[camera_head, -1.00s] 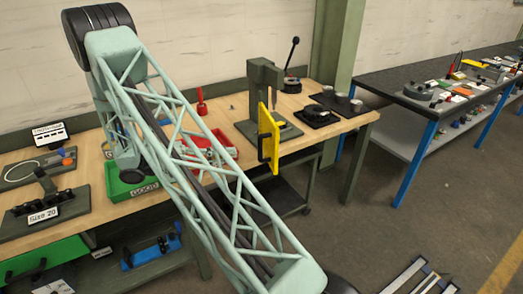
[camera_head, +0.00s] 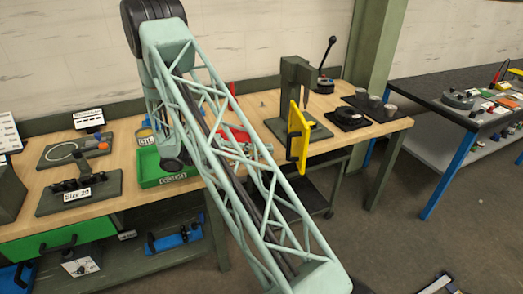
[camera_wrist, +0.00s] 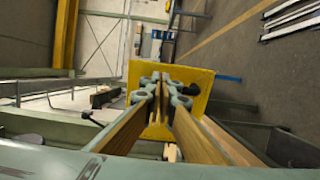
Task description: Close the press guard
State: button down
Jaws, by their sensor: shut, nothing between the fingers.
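The dark green press (camera_head: 293,85) stands on the wooden bench toward its right end. Its yellow guard (camera_head: 299,137), a flat panel with a dark handle on its left side, stands upright at the press front and sticks out toward the bench's front edge, so it looks swung open. In the wrist view, the yellow panel (camera_wrist: 203,82) lies beyond my gripper (camera_wrist: 163,84). My gripper's fingers are together and empty, overlapping the panel in the picture; I cannot tell whether they touch it. In the head view, I cannot make out my gripper.
A green bin (camera_head: 160,172) and a red tray (camera_head: 235,134) sit left of the press, partly behind my arm. A black tray (camera_head: 345,119) and a dark mat with several grey cups (camera_head: 375,103) lie to its right. A second bench (camera_head: 437,92) stands farther right.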

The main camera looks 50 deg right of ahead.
aim_at(303, 146)
jog(key=shift+b+x, duration=0.45)
jog(key=shift+x, duration=5)
jog(key=shift+s, duration=0.15)
